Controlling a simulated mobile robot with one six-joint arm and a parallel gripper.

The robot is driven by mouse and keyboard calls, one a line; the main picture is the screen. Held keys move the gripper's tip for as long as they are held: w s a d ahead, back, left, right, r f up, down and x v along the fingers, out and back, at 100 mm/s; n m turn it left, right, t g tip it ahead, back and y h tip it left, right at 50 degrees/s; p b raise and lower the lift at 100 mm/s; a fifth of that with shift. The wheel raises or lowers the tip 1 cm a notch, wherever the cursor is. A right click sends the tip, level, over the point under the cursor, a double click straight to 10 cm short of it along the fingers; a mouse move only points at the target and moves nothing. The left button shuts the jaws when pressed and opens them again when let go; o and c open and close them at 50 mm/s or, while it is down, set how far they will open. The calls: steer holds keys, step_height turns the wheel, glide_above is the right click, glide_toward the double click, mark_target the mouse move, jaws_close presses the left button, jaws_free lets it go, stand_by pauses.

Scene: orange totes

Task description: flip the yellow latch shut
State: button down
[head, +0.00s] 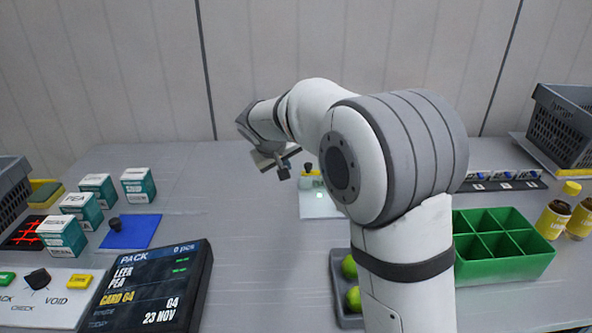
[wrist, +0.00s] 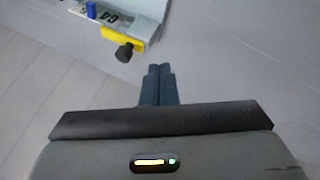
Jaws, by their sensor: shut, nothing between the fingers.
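The yellow latch (wrist: 121,41) shows in the wrist view at the upper left, on the edge of a pale device (wrist: 140,10). A black knob (wrist: 124,52) sticks out from it. In the head view the yellow latch (head: 312,181) is small, beside my arm, with its black knob (head: 308,168) up. My gripper (wrist: 159,68) is shut and empty, its fingertips apart from the knob, below and right of it in the wrist view. In the head view my gripper (head: 284,173) is just left of the latch. My arm hides part of the device.
A pale plate with a green light (head: 318,196) lies by the latch. A grey tray (head: 339,288) with green round items and a green divided box (head: 502,246) stand at the right. Teal boxes (head: 97,189), a blue mat (head: 131,232) and a dark display (head: 152,289) are left. The middle-left table is clear.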

steer(key=v, duration=0.7)
steer(key=shift+s+r, duration=0.1)
steer(key=shift+r, duration=0.1)
steer(key=s+d+r+m+g+y+p, duration=0.15)
steer(key=s+d+p, duration=0.35)
steer(key=s+d, duration=0.8)
steer(key=s+d+f+m+g+p, duration=0.1)
steer(key=s+f, duration=0.1)
steer(key=s, duration=0.7)
steer(key=s+d+f+m+g+y+p, duration=0.1)
steer(key=s+d+p, duration=0.1)
steer(key=s, duration=0.7)
steer(key=shift+d+f+m, duration=0.15)
steer(key=shift+f+m, duration=0.2)
steer(key=shift+f, duration=0.05)
